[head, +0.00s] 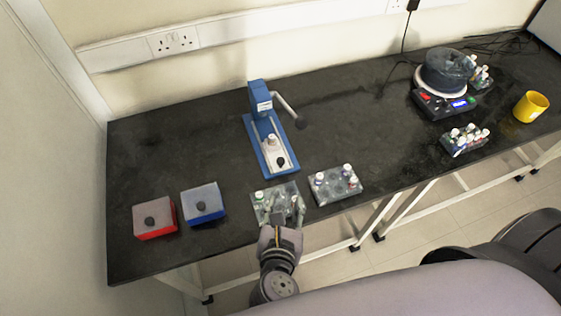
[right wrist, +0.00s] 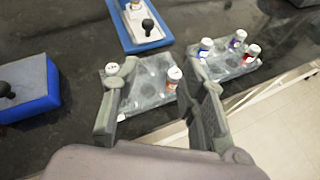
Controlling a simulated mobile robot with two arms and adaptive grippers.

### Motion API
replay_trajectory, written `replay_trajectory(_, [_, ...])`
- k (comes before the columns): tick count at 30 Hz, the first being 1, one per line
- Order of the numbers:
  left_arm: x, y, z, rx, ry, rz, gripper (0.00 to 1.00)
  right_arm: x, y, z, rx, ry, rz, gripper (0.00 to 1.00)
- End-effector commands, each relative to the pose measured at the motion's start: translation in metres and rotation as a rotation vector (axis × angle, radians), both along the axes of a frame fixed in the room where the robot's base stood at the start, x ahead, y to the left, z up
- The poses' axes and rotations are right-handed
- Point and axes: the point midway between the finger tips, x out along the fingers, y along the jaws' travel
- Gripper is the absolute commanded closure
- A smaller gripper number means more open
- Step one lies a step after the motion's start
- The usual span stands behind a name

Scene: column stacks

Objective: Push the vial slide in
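The vial slide (head: 275,154) is a white plate on the blue-based press (head: 289,173) in the middle of the table. It carries a white-capped vial (head: 271,139) and has a black knob (head: 281,162) near the front of the base; the knob also shows in the right wrist view (right wrist: 149,25). The lever (head: 286,105) sticks out to the right above it. My right gripper (head: 283,203) is open, with its fingers over the near grey vial rack (right wrist: 147,88), in front of the press. Nothing is visibly held. My left gripper is not in view.
A second grey rack (head: 345,194) with several vials stands right of the gripper. Red (head: 152,231) and blue (head: 203,216) boxes with black knobs lie left. A mixer (head: 446,72), another vial rack (head: 457,151) and a yellow mug (head: 530,106) are far right.

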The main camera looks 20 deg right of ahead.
Motion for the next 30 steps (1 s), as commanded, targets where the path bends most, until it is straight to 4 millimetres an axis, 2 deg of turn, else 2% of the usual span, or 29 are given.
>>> replay_trajectory(3, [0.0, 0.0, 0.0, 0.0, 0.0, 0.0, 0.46, 0.003, 0.015, 0.009, -0.126, -0.006, 0.087, 0.62])
replay_trajectory(8, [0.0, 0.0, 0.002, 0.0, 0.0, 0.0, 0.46, 0.013, 0.015, 0.009, -0.165, -0.009, 0.109, 0.62])
replay_trajectory(14, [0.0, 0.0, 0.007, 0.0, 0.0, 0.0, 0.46, 0.045, 0.003, -0.005, -0.163, -0.009, 0.107, 0.62])
replay_trajectory(24, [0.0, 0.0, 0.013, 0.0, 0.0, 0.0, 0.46, 0.11, -0.022, -0.033, -0.161, -0.008, 0.104, 0.62])
replay_trajectory(30, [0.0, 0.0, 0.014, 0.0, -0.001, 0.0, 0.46, 0.139, -0.033, -0.048, -0.158, -0.007, 0.105, 0.62])
